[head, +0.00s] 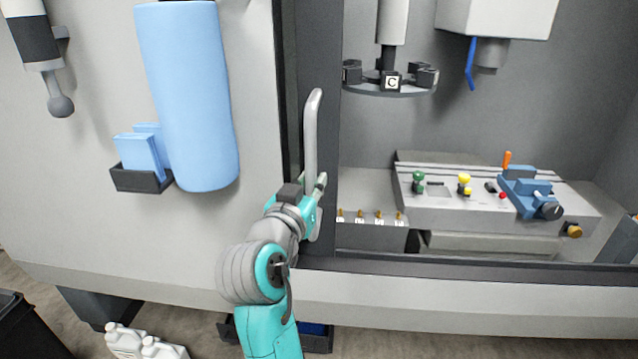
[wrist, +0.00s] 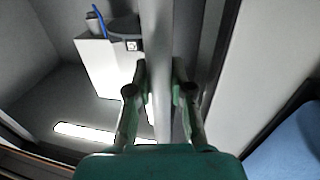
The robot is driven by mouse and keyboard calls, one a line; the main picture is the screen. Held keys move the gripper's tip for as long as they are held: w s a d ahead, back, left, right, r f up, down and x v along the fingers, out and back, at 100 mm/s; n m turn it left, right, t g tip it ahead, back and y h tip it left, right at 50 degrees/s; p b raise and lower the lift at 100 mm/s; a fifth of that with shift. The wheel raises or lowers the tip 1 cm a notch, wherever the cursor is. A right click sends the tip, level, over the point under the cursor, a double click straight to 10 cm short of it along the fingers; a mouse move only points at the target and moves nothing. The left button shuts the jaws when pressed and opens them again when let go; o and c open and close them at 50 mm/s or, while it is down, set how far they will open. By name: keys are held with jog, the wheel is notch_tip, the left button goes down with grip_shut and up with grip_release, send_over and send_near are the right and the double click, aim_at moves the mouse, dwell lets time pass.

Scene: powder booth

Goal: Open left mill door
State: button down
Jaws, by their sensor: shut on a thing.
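The left mill door (head: 328,60) shows as a narrow dark-framed strip at the left side of the mill opening. Its grey vertical handle bar (head: 312,120) stands on that strip, and the bar also runs up through the middle of the wrist view (wrist: 159,40). My gripper (head: 318,188) is at the handle's lower part in the head view. In the wrist view my gripper (wrist: 160,85) has one finger on each side of the bar and is shut on it. The far side of the fingers is hidden.
The mill interior shows to the right, with a tool carousel (head: 388,85), a table (head: 440,210) and a blue vise (head: 525,190). A blue roll (head: 185,95) and a small black holder (head: 142,181) are on the panel left of the handle. White jugs (head: 125,340) stand on the floor.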

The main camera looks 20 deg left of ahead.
jog(key=c, duration=1)
grip_release()
jog(key=shift+s, duration=0.1)
jog(key=s+d, duration=0.1)
jog(key=s, duration=1)
jog(key=shift+s+d, duration=0.25)
jog(key=shift+s, duration=0.1)
jog(key=shift+f, duration=0.1)
